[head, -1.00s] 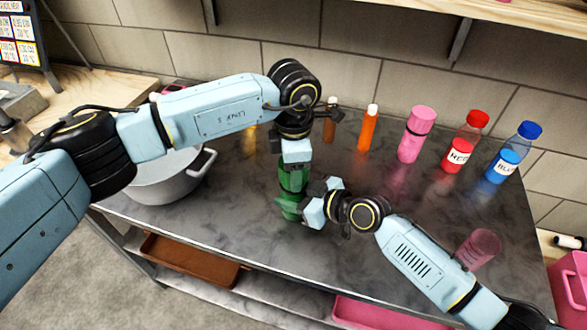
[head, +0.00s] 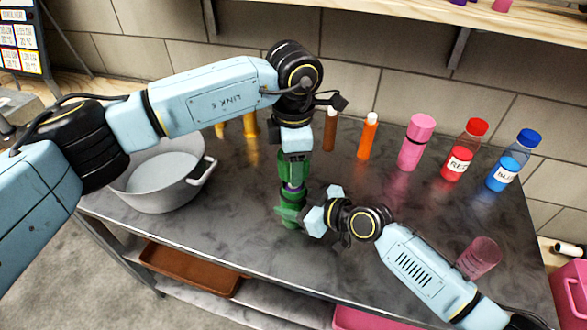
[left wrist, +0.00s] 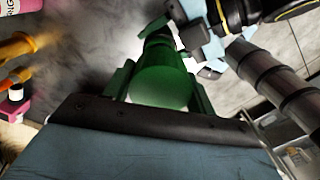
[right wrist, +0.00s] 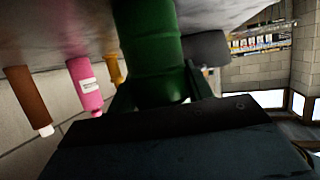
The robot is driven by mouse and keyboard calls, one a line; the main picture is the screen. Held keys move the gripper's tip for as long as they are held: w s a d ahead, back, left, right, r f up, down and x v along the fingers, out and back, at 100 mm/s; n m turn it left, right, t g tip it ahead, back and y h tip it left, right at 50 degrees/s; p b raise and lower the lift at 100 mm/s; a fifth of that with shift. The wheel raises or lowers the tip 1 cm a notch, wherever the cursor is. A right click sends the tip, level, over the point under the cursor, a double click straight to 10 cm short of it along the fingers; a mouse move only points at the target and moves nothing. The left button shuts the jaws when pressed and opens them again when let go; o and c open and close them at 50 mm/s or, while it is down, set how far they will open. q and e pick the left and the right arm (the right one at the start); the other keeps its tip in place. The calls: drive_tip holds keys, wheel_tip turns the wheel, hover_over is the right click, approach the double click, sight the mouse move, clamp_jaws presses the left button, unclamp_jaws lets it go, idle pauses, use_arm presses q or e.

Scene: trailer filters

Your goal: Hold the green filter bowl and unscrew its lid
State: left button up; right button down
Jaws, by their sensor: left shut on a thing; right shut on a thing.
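The green filter bowl (head: 291,212) stands upright on the dark counter, partly hidden by my right gripper (head: 298,210). My right gripper is shut on the bowl from the right side. The green lid (head: 293,168) is above the bowl, in line with it. My left gripper (head: 294,160) points down and is shut on the lid. A thin purple band shows between lid and bowl in the head view. In the left wrist view the lid's round top (left wrist: 160,85) sits between the fingers. The bowl's green side (right wrist: 150,65) fills the middle of the right wrist view.
A grey pot (head: 160,185) stands left of the bowl. Behind and right are an orange bottle (head: 368,136), a pink bottle (head: 415,142), a red-capped bottle (head: 465,150) and a blue-capped bottle (head: 513,160). A clear pink cup (head: 478,252) is near my right arm.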

drive_tip(key=c, duration=0.5)
unclamp_jaws()
